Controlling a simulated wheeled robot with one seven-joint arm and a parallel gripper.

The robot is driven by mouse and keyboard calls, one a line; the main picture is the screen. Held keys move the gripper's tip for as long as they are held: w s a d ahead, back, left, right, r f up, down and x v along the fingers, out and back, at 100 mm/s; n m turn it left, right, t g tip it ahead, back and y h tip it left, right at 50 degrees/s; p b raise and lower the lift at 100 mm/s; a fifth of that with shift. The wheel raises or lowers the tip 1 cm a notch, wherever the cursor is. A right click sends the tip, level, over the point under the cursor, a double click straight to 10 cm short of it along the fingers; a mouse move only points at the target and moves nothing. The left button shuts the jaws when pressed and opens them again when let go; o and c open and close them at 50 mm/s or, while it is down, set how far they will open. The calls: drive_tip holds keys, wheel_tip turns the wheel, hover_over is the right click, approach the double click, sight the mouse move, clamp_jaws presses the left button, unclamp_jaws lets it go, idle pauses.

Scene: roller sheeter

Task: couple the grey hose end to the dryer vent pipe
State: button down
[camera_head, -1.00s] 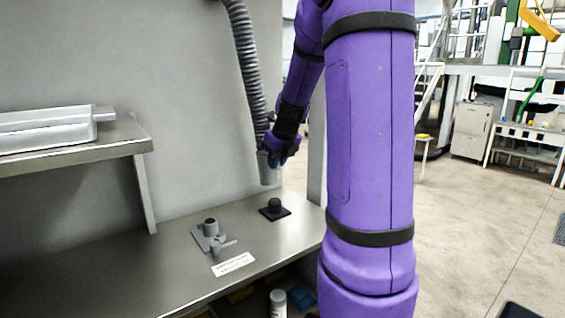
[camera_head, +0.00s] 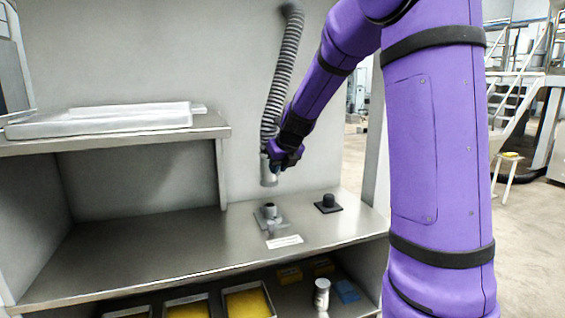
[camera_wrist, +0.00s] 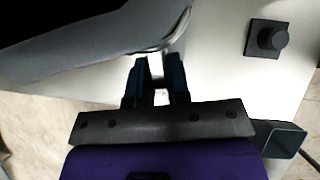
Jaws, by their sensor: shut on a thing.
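The ribbed grey hose (camera_head: 284,65) hangs down along the back wall and ends in a smooth light-grey hose end (camera_head: 268,174). My gripper (camera_head: 280,163) is shut on the hose end and holds it above the bench. In the wrist view, my gripper's fingers (camera_wrist: 156,78) meet the large grey hose (camera_wrist: 90,48), which covers the upper left. The short grey dryer vent pipe (camera_head: 269,210) stands on a flat plate on the bench. In the head view the hose end is above the pipe with a clear gap. The pipe does not show clearly in the wrist view.
A dark capped stub (camera_head: 328,201) on a square base stands right of the pipe; it also shows in the wrist view (camera_wrist: 268,38). A white label (camera_head: 285,242) lies in front. A shelf (camera_head: 110,138) with a pale tray is at left. Yellow-filled bins (camera_head: 248,300) are below.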

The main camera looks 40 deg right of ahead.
wheel_tip(320, 180, down, 6)
idle(0.6)
drive_tip(key=shift+f, duration=2.55)
idle(2.4)
drive_tip(key=c, duration=1)
unclamp_jaws()
drive_tip(key=v, duration=1)
drive_tip(key=shift+s+r, duration=0.2)
drive_tip(key=shift+r, duration=0.15)
